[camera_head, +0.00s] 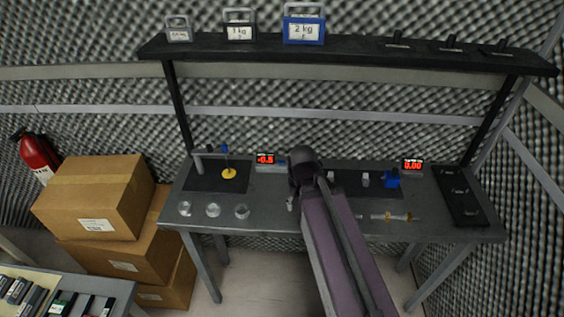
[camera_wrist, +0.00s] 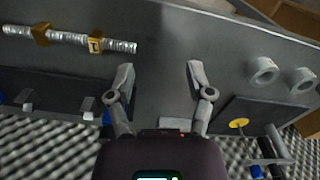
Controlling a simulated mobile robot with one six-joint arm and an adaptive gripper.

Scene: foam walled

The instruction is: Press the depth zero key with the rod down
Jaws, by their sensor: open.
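The left station in the head view has a dark pad (camera_head: 203,178) with a grey post, a thin blue-topped rod (camera_head: 225,150) and a yellow disc (camera_head: 229,173). The rod's lower end is near the disc; contact is unclear. Beside it a red display (camera_head: 265,159) reads about -0.5. The depth zero key is not clearly made out; my arm is close by. My gripper (camera_wrist: 160,80) is open and empty over the bench, its fingers apart. The yellow disc also shows in the wrist view (camera_wrist: 238,123), to the right of the fingers.
A metal rod with brass fittings (camera_wrist: 70,40) lies on the bench. A shelf (camera_head: 350,48) with weights stands above.

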